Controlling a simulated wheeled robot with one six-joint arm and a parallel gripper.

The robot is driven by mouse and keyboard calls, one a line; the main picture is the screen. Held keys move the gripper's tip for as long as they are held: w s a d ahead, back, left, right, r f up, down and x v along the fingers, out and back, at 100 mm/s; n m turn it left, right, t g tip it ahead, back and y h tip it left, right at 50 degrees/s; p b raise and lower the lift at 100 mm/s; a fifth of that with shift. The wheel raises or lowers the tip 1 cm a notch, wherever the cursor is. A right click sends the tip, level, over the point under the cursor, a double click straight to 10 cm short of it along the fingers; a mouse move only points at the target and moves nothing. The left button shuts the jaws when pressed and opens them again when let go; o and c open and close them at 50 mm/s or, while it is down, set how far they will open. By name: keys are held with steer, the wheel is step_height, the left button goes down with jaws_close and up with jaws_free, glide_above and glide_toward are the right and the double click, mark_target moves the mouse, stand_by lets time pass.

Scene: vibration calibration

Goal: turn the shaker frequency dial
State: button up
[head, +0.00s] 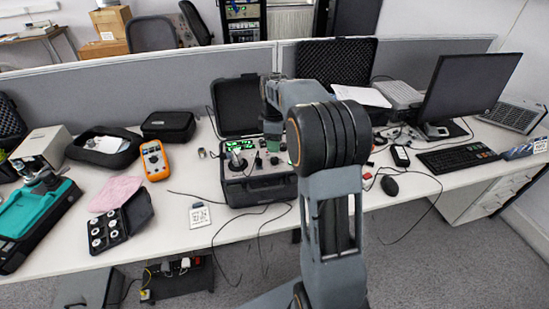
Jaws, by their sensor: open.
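The shaker unit (262,192) is a black case with its lid (236,104) standing open, on the white bench left of my arm. Its panel shows green lit displays (238,146) and several small knobs. I cannot tell which knob is the frequency dial, and part of the panel is hidden by my arm. My gripper (273,146) is open at the end of my arm, over the back part of the panel. Its fingers are small and partly hidden, and I cannot tell whether they touch a knob.
An orange multimeter (154,160), a pink cloth (115,193) and a small open black case (122,220) lie to the left. Loose cables hang over the bench's front edge. A monitor (470,87), keyboard (457,158) and mouse (389,186) are on the right. A grey partition (130,85) stands behind.

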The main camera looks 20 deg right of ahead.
mark_target(274, 159)
step_height(274, 159, down, 8)
steer(key=shift+r, duration=0.2)
stand_by(0.3)
steer(key=c, duration=0.9)
steer(key=shift+c, duration=0.2)
